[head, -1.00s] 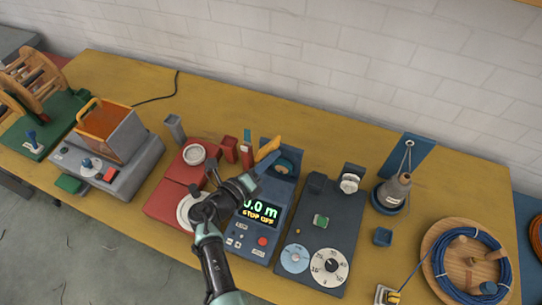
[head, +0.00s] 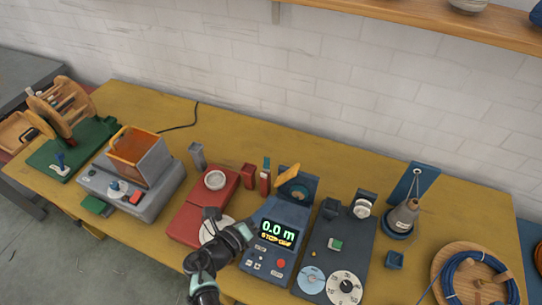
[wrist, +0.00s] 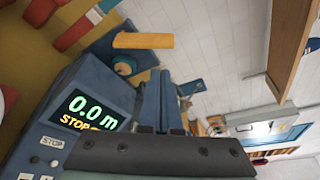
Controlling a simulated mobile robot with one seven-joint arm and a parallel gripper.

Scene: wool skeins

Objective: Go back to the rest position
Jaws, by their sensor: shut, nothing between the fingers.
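My gripper (head: 248,232) is in the lower middle of the head view, at the left side of the blue meter box (head: 255,262). In the wrist view its two blue-grey fingers (wrist: 158,90) lie side by side, shut with nothing between them. The meter's display (head: 278,232) reads 0.0 m with a STOP line under it, and it also shows in the wrist view (wrist: 90,110). A yellow lever (head: 289,171) stands up behind the display.
A red device (head: 188,215) is left of the meter, partly behind my arm. A dark panel with dials (head: 325,262) is to the right, then a grey cone (head: 403,217) and a wooden reel of blue cord (head: 441,258). A shelf (head: 400,18) is above.

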